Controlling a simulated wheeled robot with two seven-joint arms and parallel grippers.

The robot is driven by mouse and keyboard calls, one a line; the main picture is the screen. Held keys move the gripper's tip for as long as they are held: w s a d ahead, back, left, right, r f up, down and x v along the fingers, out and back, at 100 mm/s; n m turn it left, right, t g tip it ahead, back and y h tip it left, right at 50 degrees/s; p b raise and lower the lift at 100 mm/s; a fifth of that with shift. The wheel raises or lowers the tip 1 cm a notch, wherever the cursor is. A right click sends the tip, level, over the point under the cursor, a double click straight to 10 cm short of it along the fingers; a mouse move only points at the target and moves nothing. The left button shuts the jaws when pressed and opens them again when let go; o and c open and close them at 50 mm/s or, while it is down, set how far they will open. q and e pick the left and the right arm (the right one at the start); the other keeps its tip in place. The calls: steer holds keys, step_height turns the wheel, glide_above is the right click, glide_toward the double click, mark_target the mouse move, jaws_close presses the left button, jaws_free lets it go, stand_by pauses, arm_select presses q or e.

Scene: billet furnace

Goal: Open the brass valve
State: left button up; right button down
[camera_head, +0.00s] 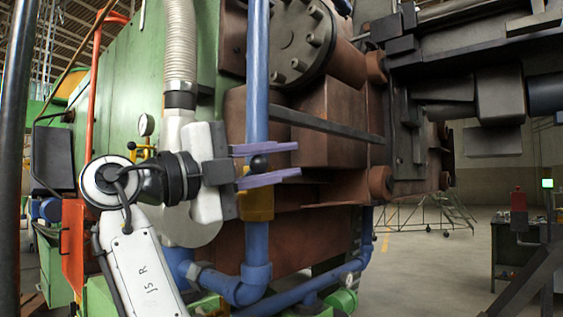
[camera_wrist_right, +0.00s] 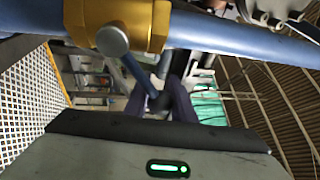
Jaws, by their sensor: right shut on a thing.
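The brass valve (camera_head: 258,203) is a yellow block on the vertical blue pipe, partly behind my right gripper. It also shows large at the top of the right wrist view (camera_wrist_right: 128,22), with a round grey hub and a blue lever (camera_wrist_right: 136,75) that reaches toward the fingers. My right gripper (camera_head: 266,163) has its two purple fingers around the lever's dark knob (camera_head: 259,163), just above the brass body. It is shut on the lever near its knobbed end. In the wrist view the fingers are dark and partly overlap the lever tip. My left gripper is out of view.
The blue pipe (camera_head: 257,75) runs up beside the rusty furnace body (camera_head: 332,120). Lower blue pipes (camera_head: 310,288) bend along the front. Open floor (camera_head: 425,265) and a dark bench (camera_head: 512,245) are at right.

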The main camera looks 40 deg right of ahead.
mark_target(250, 165)
steer(key=c, duration=1.5)
jaws_free()
steer(key=b+v, duration=0.1)
steer(key=v, duration=0.9)
steer(key=shift+w+a, duration=0.1)
steer(key=shift+a, duration=0.1)
